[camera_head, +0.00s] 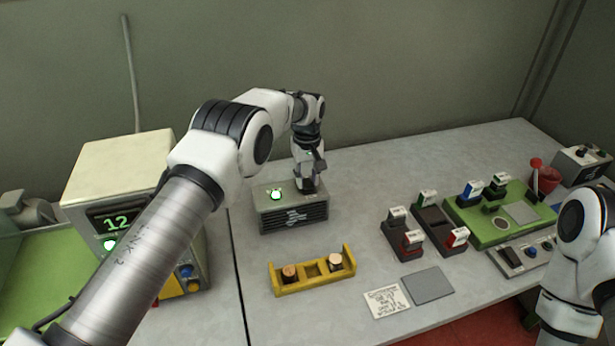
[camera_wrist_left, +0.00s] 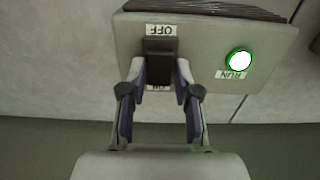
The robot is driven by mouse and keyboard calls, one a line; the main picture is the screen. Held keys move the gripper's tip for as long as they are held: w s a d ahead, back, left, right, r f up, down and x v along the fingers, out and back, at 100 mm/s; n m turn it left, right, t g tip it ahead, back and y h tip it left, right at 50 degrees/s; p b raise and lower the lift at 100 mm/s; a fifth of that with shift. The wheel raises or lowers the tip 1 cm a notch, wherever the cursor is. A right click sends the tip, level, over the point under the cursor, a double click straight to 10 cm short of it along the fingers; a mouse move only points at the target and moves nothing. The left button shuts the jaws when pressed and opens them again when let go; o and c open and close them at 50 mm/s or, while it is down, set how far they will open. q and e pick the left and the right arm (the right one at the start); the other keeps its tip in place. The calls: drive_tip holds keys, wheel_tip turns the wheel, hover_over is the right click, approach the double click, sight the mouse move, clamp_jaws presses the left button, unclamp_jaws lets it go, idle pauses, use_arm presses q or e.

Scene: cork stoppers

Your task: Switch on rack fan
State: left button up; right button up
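The rack fan (camera_head: 291,218) is a grey box with dark slats on its front, standing on the table near the wall. Its round RUN lamp (camera_wrist_left: 239,60) glows green, also in the head view (camera_head: 275,195). The black switch (camera_wrist_left: 160,58) on its top has an OFF label (camera_wrist_left: 161,30) at one end and an ON label (camera_wrist_left: 158,87), partly hidden, at the other. My left gripper (camera_wrist_left: 160,72) straddles the switch, its fingertips close against both sides. In the head view it reaches down onto the box's top (camera_head: 308,188). My right gripper is out of view.
A yellow holder (camera_head: 312,282) with two cork stoppers stands in front of the fan. A cream device (camera_head: 118,170) reading 12 is at left. Dark blocks with labelled switches, a green board (camera_head: 490,232) and a control box (camera_head: 581,163) are at right. A note (camera_head: 387,301) lies in front.

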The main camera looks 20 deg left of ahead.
sight(307, 182)
use_arm(q)
drive_tip(key=shift+o, duration=1.1)
drive_tip(key=shift+w+f, duration=0.1)
drive_tip(key=shift+f, duration=0.05)
wheel_tip(307, 182, up, 12)
